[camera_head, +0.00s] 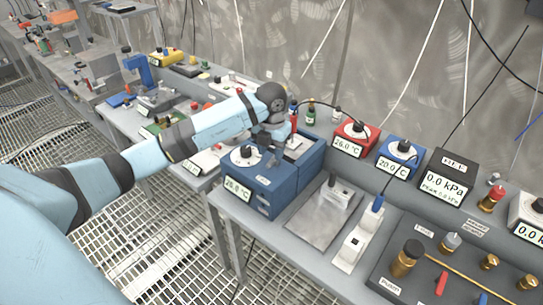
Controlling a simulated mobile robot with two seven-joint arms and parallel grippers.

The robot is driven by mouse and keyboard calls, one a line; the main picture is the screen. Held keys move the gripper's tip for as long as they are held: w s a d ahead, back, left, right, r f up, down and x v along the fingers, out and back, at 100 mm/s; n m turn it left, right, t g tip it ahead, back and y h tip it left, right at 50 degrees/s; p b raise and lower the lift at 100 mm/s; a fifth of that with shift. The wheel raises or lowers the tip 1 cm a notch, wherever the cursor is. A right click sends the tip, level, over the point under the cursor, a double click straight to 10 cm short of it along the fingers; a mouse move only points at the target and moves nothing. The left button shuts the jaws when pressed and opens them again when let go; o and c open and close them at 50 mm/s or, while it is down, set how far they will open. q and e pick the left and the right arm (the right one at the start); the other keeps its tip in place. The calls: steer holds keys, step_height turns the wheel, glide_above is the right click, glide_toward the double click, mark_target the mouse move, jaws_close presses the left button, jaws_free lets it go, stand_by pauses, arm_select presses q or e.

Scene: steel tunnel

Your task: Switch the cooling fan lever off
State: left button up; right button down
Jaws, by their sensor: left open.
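My left arm reaches in from the left. My left gripper (273,150) is open and points down over the top of a blue box (268,183) with a 26.0 °C display on its front. On the box top are a white dial with a dark knob (244,152) and a pale plate (299,146). A thin red upright piece (294,122) shows right beside the gripper; I cannot tell whether it is the cooling fan lever. The gripper covers part of the box top, and no lever marked as the fan's can be read. My right gripper is out of view.
A red box (353,138) and a smaller blue box (398,158) with displays stand behind to the right. A black kPa meter (445,180) is farther right. A metal plate (321,213) and a white strip (357,240) lie in front. Cables hang along the wall.

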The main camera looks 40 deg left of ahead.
mark_target(270, 161)
arm_select(q)
steer(key=shift+f, duration=1.55)
steer(key=shift+c, duration=0.2)
jaws_close()
steer(key=shift+a+m+b, duration=0.2)
steer(key=shift+m+b, duration=0.2)
steer(key=shift+a+m+b, duration=0.15)
steer(key=shift+m+b, duration=0.3)
steer(key=shift+m, duration=0.25)
steer(key=shift+r, duration=0.1)
steer(key=shift+o, duration=0.2)
jaws_free()
